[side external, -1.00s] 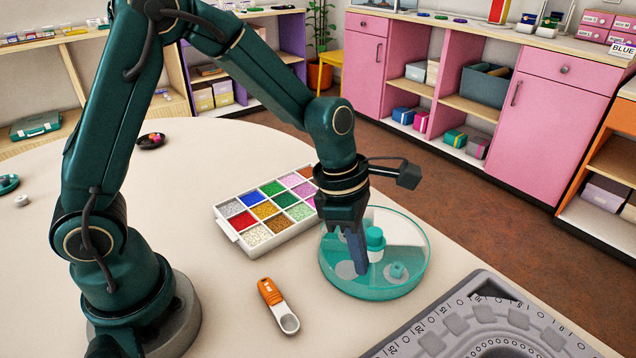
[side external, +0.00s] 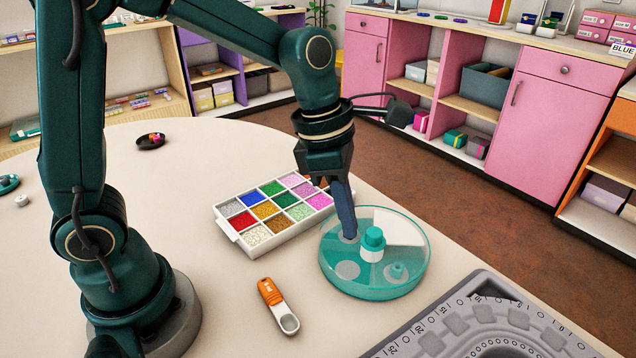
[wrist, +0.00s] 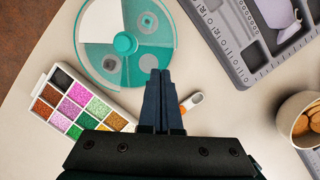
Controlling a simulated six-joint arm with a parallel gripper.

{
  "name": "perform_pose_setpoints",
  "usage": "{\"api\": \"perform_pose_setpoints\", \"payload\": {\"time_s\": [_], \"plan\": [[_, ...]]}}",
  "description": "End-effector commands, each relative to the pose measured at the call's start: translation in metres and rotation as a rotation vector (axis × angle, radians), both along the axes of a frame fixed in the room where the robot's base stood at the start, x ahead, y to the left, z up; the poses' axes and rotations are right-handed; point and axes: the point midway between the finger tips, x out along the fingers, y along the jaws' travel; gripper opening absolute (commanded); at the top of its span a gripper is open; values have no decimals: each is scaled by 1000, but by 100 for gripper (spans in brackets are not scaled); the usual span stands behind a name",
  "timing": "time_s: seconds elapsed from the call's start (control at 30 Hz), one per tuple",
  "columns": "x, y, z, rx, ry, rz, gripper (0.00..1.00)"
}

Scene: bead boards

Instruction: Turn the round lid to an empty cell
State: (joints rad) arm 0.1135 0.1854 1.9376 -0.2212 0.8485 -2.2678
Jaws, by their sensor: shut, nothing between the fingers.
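The round lid (side external: 341,251) is a clear teal disc on a shallow round box, with a teal and white knob (side external: 373,244) at its centre. A pale, open-looking wedge (side external: 400,228) shows at its back right. Grey discs and a small teal piece (side external: 397,270) show through or on the lid. In the wrist view the lid (wrist: 125,74) fills the upper left, with the pale wedge (wrist: 150,18) at the top. My gripper (side external: 349,236) is shut and empty, its tips at the lid's left part, left of the knob. I cannot tell whether they touch the lid.
A white bead tray (side external: 277,239) with several coloured cells stands left of the lid. An orange-handled scoop (side external: 278,305) lies in front. A grey bead board (side external: 490,325) is at the front right. A cup (wrist: 302,120) shows in the wrist view.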

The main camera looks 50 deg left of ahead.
Motion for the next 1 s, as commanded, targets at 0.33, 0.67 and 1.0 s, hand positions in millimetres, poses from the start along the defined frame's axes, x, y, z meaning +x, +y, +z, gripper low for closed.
{"api": "perform_pose_setpoints", "payload": {"time_s": [0.33, 0.67, 1.0], "plan": [[8, -11, -61, 2, 7, -2, 0], [12, -15, -80, 1, 1, -3, 0], [14, -17, -80, 1, -1, -4, 0]]}}
